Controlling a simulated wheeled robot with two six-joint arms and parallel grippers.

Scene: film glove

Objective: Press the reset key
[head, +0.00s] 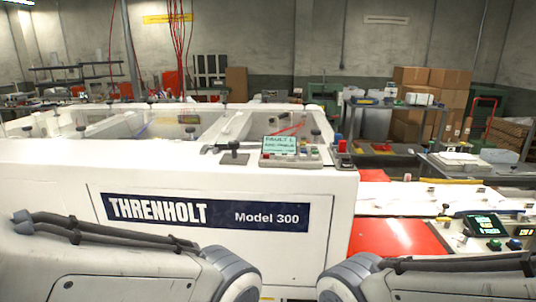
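A small control panel (290,158) sits on top of the white machine, with several buttons along its grey housing. Its green screen (280,145) shows text that begins with "FAULT"; the rest is too small to read. Which button is the reset key cannot be made out. A second panel with a dark-framed lit screen (485,225) and several round buttons stands at the lower right. My two arms show at the bottom left and bottom right, both well apart from the panels. Neither gripper is in the picture.
The white machine (140,180), labelled "THRENHOLT Model 300", fills the left and middle. A red button on a stand (342,147) is right of its panel. A red surface (395,237) lies at the right. Cardboard boxes (430,77) are stacked at the back.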

